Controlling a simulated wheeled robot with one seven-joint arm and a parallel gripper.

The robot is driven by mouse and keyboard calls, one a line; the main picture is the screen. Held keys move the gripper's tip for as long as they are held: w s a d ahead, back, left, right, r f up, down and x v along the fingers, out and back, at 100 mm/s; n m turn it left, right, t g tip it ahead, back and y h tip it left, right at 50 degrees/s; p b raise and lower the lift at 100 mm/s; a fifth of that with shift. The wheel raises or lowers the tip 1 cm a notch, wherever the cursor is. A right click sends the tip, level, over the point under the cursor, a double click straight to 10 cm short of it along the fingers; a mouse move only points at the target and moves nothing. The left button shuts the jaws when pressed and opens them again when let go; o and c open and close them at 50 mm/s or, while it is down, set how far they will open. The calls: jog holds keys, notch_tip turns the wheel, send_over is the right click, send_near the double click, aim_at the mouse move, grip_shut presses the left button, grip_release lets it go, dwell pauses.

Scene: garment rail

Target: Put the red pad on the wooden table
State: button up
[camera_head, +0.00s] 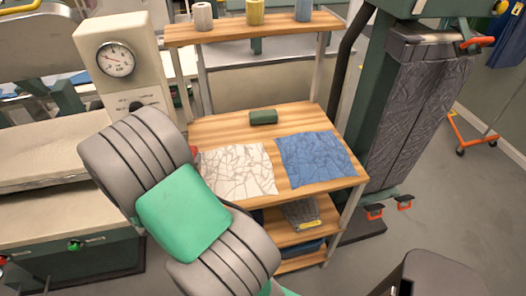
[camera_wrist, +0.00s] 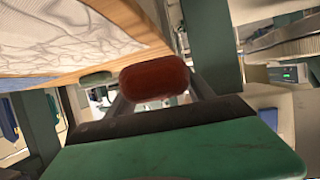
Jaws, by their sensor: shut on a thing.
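The red pad (camera_wrist: 155,82) is a rounded block between the two fingers of my gripper (camera_wrist: 158,92) in the wrist view. My gripper is shut on it. In the head view only a small red bit of the pad (camera_head: 194,150) shows past my arm, by the left edge of the wooden table (camera_head: 222,125); my arm hides the gripper there. The wooden table carries a white cloth, a blue cloth and a green pad. The table's edge also shows at the upper left of the wrist view (camera_wrist: 140,57). I cannot tell whether the red pad touches the table.
The white cloth (camera_head: 238,170) and blue cloth (camera_head: 314,158) cover the table's front. The green pad (camera_head: 263,117) lies behind them. Bare wood shows around it. An upper shelf (camera_head: 230,32) with several spools hangs above the back. A gauge unit (camera_head: 118,60) stands left.

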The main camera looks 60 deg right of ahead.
jog(key=shift+m+g+h, duration=0.5)
jog(key=shift+m+g, duration=0.1)
jog(key=shift+m, duration=0.1)
jog(key=d, duration=0.1)
jog(key=s+d, duration=0.1)
jog(key=d, duration=0.1)
jog(key=d+f, duration=0.1)
jog(key=d, duration=0.1)
jog(key=shift+s+f+b, duration=0.1)
jog(key=shift+s+b, duration=0.25)
jog(key=shift+s, duration=0.05)
jog(key=shift+m+g, duration=0.6)
jog(key=shift+g, duration=0.1)
jog(key=w+d, duration=0.1)
jog(key=d, duration=0.2)
jog(key=w+d+r+b, duration=0.1)
jog(key=d, duration=0.3)
jog(key=w+d+r, duration=0.1)
jog(key=d, duration=0.3)
jog(key=shift+w+r, duration=0.25)
jog(key=shift+w, duration=0.15)
notch_tip(320, 180, up, 3)
jog(key=b, duration=0.1)
send_over(220, 132)
notch_tip(220, 132, down, 10)
jog(key=shift+s+a+r+p, duration=0.1)
jog(key=shift+r+p, duration=0.15)
jog(key=shift+p, duration=0.7)
jog(key=shift+f, duration=0.1)
jog(key=o, duration=1.5)
